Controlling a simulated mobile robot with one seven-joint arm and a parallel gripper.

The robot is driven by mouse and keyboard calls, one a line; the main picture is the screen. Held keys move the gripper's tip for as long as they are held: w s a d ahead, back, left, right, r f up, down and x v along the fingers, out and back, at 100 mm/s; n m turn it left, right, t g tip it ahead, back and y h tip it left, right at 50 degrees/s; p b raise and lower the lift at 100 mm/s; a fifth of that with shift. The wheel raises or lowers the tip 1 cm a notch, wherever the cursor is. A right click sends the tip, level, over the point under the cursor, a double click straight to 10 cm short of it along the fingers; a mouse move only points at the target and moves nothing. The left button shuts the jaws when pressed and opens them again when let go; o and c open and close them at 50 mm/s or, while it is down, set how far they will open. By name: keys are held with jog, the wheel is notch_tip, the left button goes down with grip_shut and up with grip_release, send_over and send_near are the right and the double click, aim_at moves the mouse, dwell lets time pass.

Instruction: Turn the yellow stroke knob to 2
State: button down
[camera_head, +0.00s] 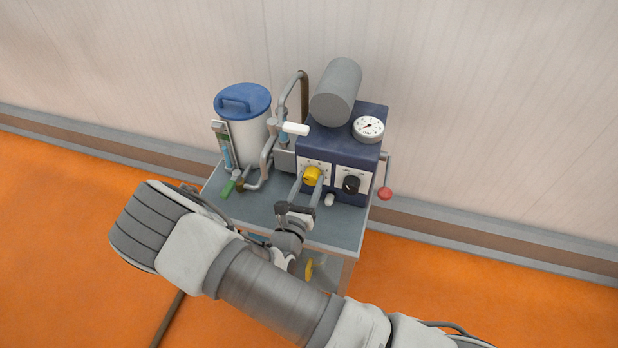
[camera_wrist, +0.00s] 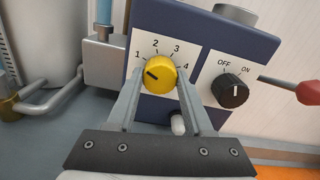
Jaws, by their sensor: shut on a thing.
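The yellow stroke knob (camera_head: 312,176) is on the white plate at the front left of the blue box. In the wrist view the yellow knob (camera_wrist: 161,73) has the numbers 1 to 4 around its top, and its dark mark lies on the left side, nearer 1 than 2. My gripper (camera_wrist: 160,86) is shut on the yellow knob, with one finger on each side of it. In the head view my gripper (camera_head: 311,186) reaches up to the knob from the front. The finger contacts are partly hidden.
A black OFF/ON knob (camera_wrist: 230,90) sits right of the yellow one. A red-ended lever (camera_head: 385,193) sticks out at the box's right. A white-lidded handle (camera_head: 295,128), pipes and a blue-lidded tank (camera_head: 242,100) stand at the left. The grey table (camera_head: 340,228) carries all this.

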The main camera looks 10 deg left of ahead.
jog(key=m+p, duration=0.1)
jog(key=m, duration=0.3)
jog(key=shift+r+m, duration=0.1)
jog(key=shift+m, duration=0.2)
jog(key=shift+m+p, duration=0.3)
jog(key=shift+m, duration=1.5)
jog(key=shift+c, duration=1.5)
grip_release()
jog(key=s+a+p, duration=0.2)
jog(key=s, duration=1.5)
jog(key=shift+s+a, duration=0.15)
jog(key=shift+a, duration=0.05)
